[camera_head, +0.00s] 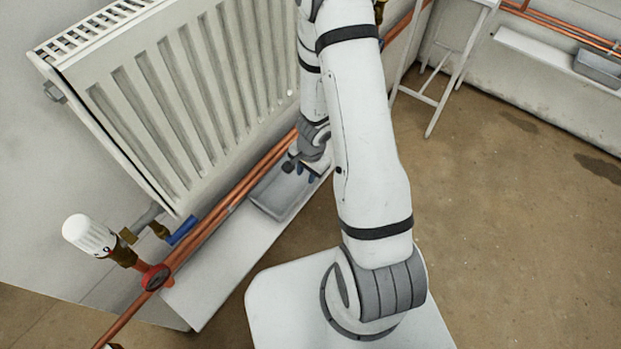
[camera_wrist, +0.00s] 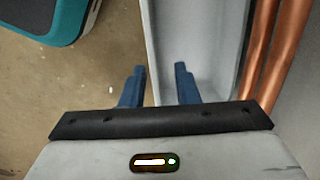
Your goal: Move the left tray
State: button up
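A grey, open tray (camera_head: 277,200) stands on the white ledge below the left radiator, beside the copper pipes. It looks empty where I can see into it. My gripper (camera_head: 305,170) is at the tray's far end in the head view, partly hidden by my arm. In the wrist view my gripper (camera_wrist: 160,72) is open, with its two blue fingers apart. The tray (camera_wrist: 205,45) lies under it; its near side wall shows between the fingers, with the left finger over the outside and the right finger over the inside. I cannot tell whether they touch it.
Copper pipes (camera_head: 215,217) run close along the tray's wall side, under the radiator (camera_head: 180,95). A valve with a white knob (camera_head: 88,235) stands out at the left. A second grey tray (camera_head: 598,68) and a white stool (camera_head: 440,75) are farther off. The brown floor (camera_head: 510,220) is open.

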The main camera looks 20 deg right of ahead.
aim_at(308, 187)
jog(key=shift+d+f+h, duration=0.15)
jog(key=shift+d+f, duration=0.05)
jog(key=shift+f, duration=0.35)
jog(key=shift+d+f+h, duration=0.15)
jog(key=shift+d+f, duration=0.05)
jog(key=shift+f, duration=0.3)
jog(key=f+b, duration=0.4)
jog(key=f, duration=0.1)
jog(key=f+b, duration=0.2)
jog(key=b, duration=0.1)
jog(key=shift+w+a+f, duration=0.15)
jog(key=shift+w+f, duration=0.1)
jog(key=shift+f, duration=0.15)
grip_shut()
